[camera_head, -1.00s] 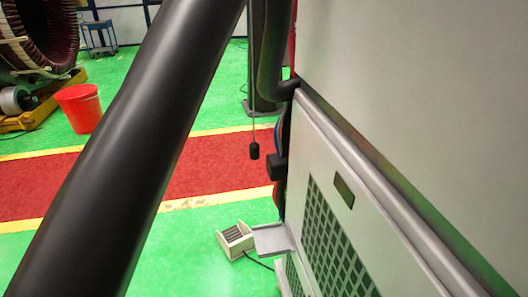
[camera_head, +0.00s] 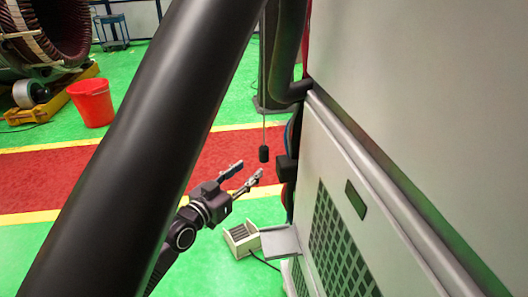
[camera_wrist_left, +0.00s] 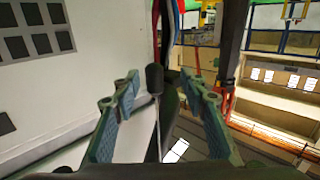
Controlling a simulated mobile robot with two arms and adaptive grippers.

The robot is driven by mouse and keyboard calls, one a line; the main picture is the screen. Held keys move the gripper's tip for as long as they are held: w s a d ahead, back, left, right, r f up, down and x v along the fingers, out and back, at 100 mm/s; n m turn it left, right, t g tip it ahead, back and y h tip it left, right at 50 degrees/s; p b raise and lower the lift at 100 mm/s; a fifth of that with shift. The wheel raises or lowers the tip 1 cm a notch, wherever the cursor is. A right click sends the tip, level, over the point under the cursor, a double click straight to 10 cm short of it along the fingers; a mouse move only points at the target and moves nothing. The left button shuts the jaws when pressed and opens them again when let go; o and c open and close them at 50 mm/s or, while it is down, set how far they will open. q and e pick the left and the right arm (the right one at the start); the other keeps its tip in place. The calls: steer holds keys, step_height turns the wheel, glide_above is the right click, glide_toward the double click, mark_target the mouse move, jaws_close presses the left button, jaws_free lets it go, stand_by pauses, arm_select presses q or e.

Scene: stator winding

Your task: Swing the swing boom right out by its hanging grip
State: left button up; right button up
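The hanging grip is a small black cylinder (camera_head: 264,153) on a thin cord, left of the grey machine cabinet. My left gripper (camera_head: 250,169) is open and empty, its two fingers pointing at the grip from just below and left of it. In the left wrist view the grip (camera_wrist_left: 155,78) shows between the two open fingers (camera_wrist_left: 160,85), with its cord running down the picture. I see no contact. A thick black tube (camera_head: 150,130) crosses the head view diagonally; I cannot tell whether it is the swing boom. The cord's upper end is hidden. My right gripper is out of view.
The grey cabinet (camera_head: 370,150) fills the right side, with a black pipe (camera_head: 285,50) beside it. A small slatted box (camera_head: 241,240) stands on the green floor below. A red bucket (camera_head: 92,102) and a large wound stator (camera_head: 45,35) are at the left.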

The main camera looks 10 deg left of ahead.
mark_target(261, 154)
arm_select(q)
steer(key=r, duration=0.1)
steer(key=d+r, duration=0.1)
steer(key=r, duration=0.1)
steer(key=p+x, duration=0.1)
steer(key=x, duration=0.5)
steer(key=shift+w+r, duration=0.1)
steer(key=shift+w+d+p, duration=0.25)
steer(key=shift+w+p, duration=0.05)
steer(key=shift+w, duration=0.35)
jaws_close()
